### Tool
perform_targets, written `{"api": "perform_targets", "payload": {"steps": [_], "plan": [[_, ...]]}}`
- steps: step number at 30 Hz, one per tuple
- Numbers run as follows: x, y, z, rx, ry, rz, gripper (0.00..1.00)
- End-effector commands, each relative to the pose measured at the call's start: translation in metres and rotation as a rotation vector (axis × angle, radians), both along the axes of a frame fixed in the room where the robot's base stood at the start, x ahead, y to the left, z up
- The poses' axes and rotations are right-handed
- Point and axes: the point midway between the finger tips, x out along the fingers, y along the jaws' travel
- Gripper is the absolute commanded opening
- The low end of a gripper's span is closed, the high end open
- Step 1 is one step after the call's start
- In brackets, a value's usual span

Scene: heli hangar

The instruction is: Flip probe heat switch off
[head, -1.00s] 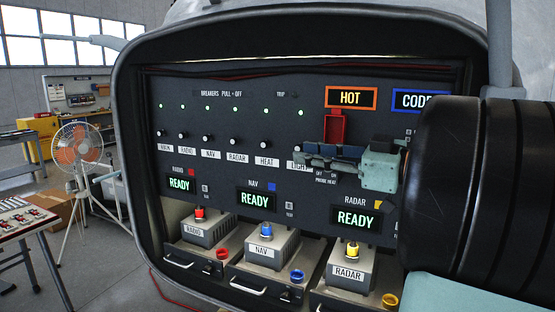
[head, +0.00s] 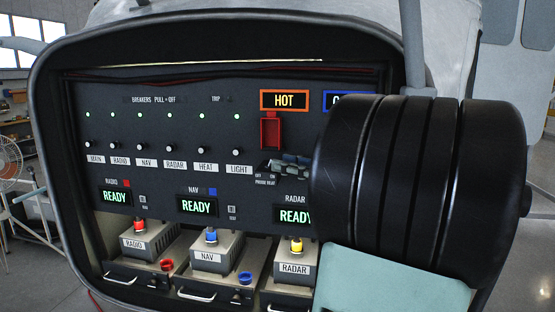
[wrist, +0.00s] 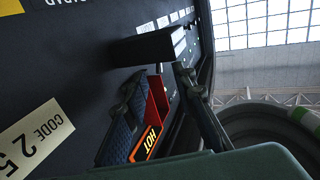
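The probe heat switch (head: 262,168) is on the dark panel above its small PROBE HEAT label, below the raised red guard (head: 270,132). My gripper (head: 285,166) is close to the switch on its right, and my black wrist covers the panel beyond. The lever is too small and hidden to tell its position. In the wrist view, the red guard (wrist: 157,103) shows between the two separated fingers of my gripper (wrist: 163,118). A black block (wrist: 150,48) juts from the panel beyond the guard.
A lit HOT sign (head: 284,100) is above the guard. Breaker knobs (head: 202,150) run along the panel to the left. RADIO, NAV and RADAR units (head: 220,245) stand below on the shelf. A fan (head: 8,160) stands at far left.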

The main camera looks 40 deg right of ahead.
Motion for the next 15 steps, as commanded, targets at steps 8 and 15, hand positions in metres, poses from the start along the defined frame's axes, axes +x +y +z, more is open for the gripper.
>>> {"api": "perform_targets", "payload": {"steps": [8, 15], "plan": [[0.021, 0.006, 0.000, -0.001, 0.000, -0.001, 0.25], [0.022, 0.007, 0.000, -0.001, 0.000, -0.001, 0.25]]}}
